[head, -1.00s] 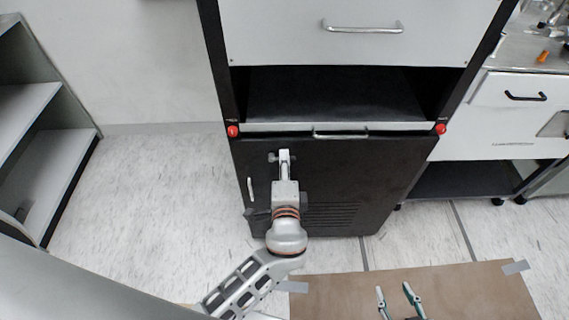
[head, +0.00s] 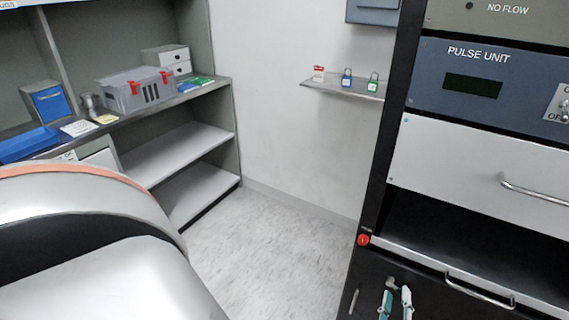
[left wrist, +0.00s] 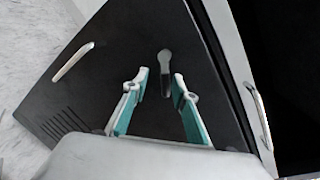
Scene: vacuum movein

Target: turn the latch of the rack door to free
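The latch is on the black rack door (head: 372,288), at the bottom right of the head view. Its pale round end (head: 391,284) shows just above my left gripper (head: 396,303), which partly covers it. In the left wrist view my left gripper (left wrist: 160,88) is open, with a teal-padded finger on each side. The grey latch (left wrist: 166,60) is straight ahead, its narrow lever running down the picture between the two fingertips. I see no finger clearly touching it. My right gripper is out of both current views.
A door handle (left wrist: 72,62) and a drawer handle (left wrist: 260,115) flank the latch. A red button (head: 363,240) marks the rack's corner. A wall shelf (head: 345,89) with padlocks and a grey shelving unit (head: 190,150) stand left. Floor (head: 270,245) between is clear.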

